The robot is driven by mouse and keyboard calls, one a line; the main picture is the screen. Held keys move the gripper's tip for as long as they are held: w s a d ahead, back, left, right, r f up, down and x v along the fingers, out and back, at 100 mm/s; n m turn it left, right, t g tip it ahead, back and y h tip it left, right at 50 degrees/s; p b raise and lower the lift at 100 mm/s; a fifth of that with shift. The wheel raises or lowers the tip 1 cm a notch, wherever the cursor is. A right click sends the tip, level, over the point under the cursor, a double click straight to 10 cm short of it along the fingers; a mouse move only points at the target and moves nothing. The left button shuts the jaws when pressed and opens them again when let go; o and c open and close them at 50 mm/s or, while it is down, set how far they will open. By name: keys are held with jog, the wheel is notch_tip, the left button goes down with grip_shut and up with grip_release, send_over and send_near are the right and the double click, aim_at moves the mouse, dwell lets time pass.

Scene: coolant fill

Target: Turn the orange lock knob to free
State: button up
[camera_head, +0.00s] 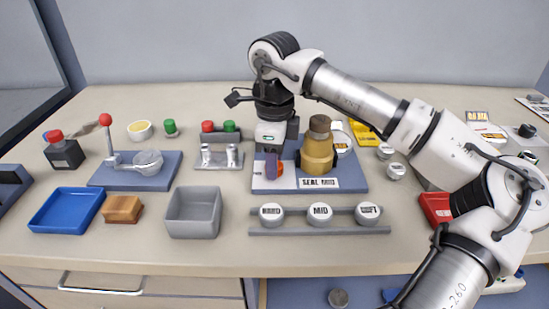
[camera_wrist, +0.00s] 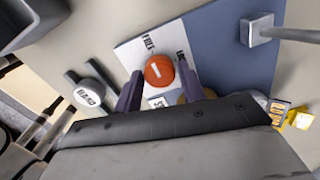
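The orange lock knob (camera_wrist: 159,71) is round with a short white mark and sits on a white label plate. In the wrist view the word FREE (camera_wrist: 147,43) is above it, and a partly hidden word is at its upper right. My gripper (camera_wrist: 161,79) has its two purple fingers apart, one on each side of the knob. I cannot tell whether they touch it. In the head view my gripper (camera_head: 271,168) points down at the left part of the blue seal board (camera_head: 345,183), and the knob (camera_head: 280,169) is mostly hidden behind a finger.
A brown-capped tan bottle (camera_head: 317,158) stands close to the right of my gripper on the board. A rack of labelled white caps (camera_head: 318,231) lies in front. A grey bin (camera_head: 193,213) and silver posts (camera_head: 218,157) are to the left.

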jog(key=o, duration=0.3)
jog(key=shift+r, duration=0.1)
notch_tip(320, 180, up, 14)
dwell(0.4)
